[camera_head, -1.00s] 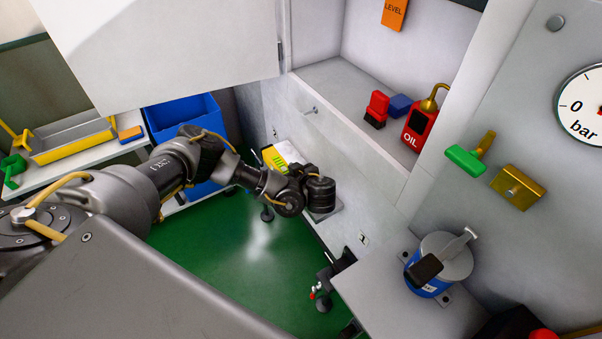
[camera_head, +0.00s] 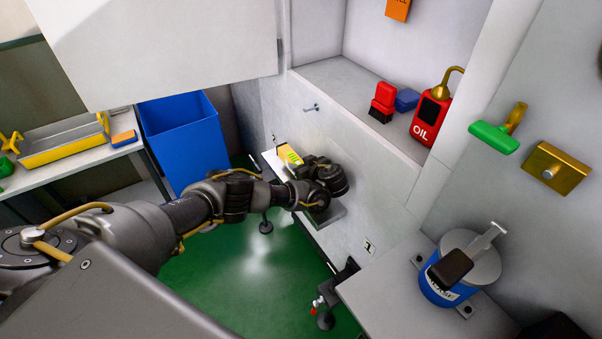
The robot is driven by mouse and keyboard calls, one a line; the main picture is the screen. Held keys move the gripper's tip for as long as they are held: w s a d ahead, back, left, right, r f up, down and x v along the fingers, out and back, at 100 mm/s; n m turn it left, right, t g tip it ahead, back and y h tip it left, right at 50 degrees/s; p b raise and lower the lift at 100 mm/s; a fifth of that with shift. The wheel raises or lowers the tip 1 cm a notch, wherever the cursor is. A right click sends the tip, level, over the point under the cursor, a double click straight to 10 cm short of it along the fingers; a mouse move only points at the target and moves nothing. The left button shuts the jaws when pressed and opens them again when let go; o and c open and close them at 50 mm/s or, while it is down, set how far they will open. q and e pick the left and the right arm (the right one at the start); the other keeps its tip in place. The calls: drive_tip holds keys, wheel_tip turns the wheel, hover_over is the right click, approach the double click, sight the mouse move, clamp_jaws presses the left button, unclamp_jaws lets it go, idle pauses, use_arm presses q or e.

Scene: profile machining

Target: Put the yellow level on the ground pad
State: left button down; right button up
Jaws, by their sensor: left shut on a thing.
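The yellow level (camera_head: 289,156), with a bright green-yellow patch, shows just beyond my left gripper (camera_head: 310,172) over the narrow ledge by the machine wall. The gripper is shut on it; the wrist hides the fingertips and part of the level. A flat grey plate (camera_head: 328,216), which looks like the ground pad, lies on the ledge below and in front of the wrist, partly covered by it. I cannot tell whether the level touches any surface. My right gripper is not in view.
A blue bin (camera_head: 185,140) stands left of the ledge, beside a table with a yellow-edged tray (camera_head: 65,152). A red oil can (camera_head: 428,120) and brushes stand on the upper shelf. A blue tin (camera_head: 445,285) is at lower right. Green floor (camera_head: 240,290) is open below the arm.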

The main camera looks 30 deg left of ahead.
use_arm(q)
drive_tip(key=shift+w+f, duration=0.1)
drive_tip(key=shift+f, duration=1.6)
drive_tip(key=c, duration=0.8)
unclamp_jaws()
drive_tip(key=shift+c, duration=0.2)
drive_tip(key=shift+d+r, duration=0.15)
drive_tip(key=shift+d, duration=0.05)
drive_tip(key=p+v, duration=0.2)
drive_tip(key=v, duration=0.8)
drive_tip(key=shift+d+r, duration=0.1)
drive_tip(key=shift+d, duration=0.1)
drive_tip(key=shift+s+d+r, duration=0.15)
drive_tip(key=shift+s+d, duration=0.25)
drive_tip(key=shift+s, duration=0.1)
